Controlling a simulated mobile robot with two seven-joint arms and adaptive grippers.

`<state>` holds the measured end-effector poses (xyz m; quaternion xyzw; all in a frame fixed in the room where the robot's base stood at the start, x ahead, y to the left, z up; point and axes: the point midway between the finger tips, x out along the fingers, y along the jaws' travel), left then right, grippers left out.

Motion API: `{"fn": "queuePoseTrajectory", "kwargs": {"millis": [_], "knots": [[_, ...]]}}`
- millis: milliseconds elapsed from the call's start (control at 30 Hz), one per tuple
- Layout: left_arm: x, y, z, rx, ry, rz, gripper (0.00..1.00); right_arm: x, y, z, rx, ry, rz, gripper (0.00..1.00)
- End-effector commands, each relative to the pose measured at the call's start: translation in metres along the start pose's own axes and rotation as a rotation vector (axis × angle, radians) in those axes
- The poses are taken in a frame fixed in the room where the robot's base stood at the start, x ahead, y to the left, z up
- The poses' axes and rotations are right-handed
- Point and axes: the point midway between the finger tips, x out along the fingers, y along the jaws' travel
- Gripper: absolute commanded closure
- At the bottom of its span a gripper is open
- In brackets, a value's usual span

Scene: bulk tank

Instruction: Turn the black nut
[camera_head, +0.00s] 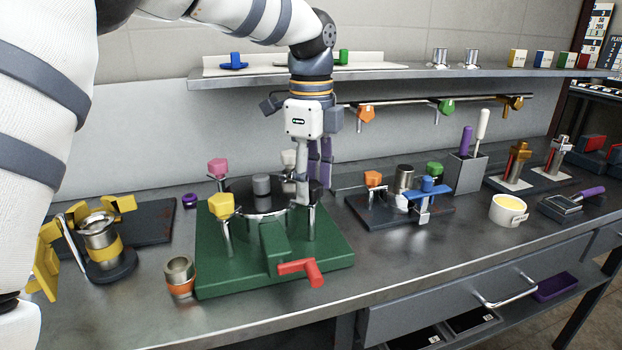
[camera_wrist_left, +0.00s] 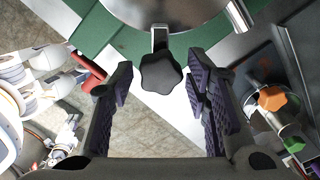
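The black nut (camera_wrist_left: 161,74) is a dark, lobed knob on a metal bolt at the rim of the round metal tank lid (camera_wrist_left: 165,10). In the left wrist view it lies between the fingertips of my left gripper (camera_wrist_left: 158,88), with space visible on both sides. The gripper is open, its purple-padded fingers pointing at the nut. In the head view my left gripper (camera_head: 313,188) points down at the right side of the tank and largely hides the black nut. My right gripper is not in view.
The tank stands on a green base (camera_head: 215,262) with yellow (camera_head: 221,205), pink (camera_head: 217,168) and white (camera_head: 289,157) nuts and a red handle (camera_head: 302,270). To its right is a dark fixture plate (camera_head: 375,213) with orange, green and blue knobs. A shelf (camera_head: 400,73) runs behind.

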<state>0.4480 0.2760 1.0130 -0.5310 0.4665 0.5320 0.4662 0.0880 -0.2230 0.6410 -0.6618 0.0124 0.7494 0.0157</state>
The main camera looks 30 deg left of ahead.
Motion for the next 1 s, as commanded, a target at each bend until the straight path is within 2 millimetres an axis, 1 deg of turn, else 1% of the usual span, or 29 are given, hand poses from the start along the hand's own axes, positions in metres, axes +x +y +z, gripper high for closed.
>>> {"fn": "queuePoseTrajectory", "kwargs": {"millis": [267,333,367,467,600,700,833,1000], "knots": [[-0.001,0.0,0.0,0.0,0.0,-0.001,0.49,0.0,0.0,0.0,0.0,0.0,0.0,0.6],[-0.006,-0.001,0.0,-0.001,0.0,-0.003,0.49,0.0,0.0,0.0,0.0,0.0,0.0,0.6],[-0.01,-0.001,0.0,-0.001,0.001,-0.005,0.49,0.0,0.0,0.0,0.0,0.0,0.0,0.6],[-0.034,-0.001,-0.001,-0.001,0.002,-0.007,0.49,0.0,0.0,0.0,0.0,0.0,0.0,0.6],[-0.073,-0.002,-0.001,-0.001,0.001,-0.007,0.49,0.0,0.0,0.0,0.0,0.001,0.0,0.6],[-0.096,-0.001,-0.001,-0.001,0.0,-0.005,0.49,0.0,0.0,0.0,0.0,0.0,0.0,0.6],[-0.114,-0.001,0.0,-0.001,0.0,-0.001,0.49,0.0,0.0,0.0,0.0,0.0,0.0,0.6],[-0.12,0.0,0.0,0.0,0.0,0.001,0.49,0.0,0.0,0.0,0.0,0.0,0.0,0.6]]}}
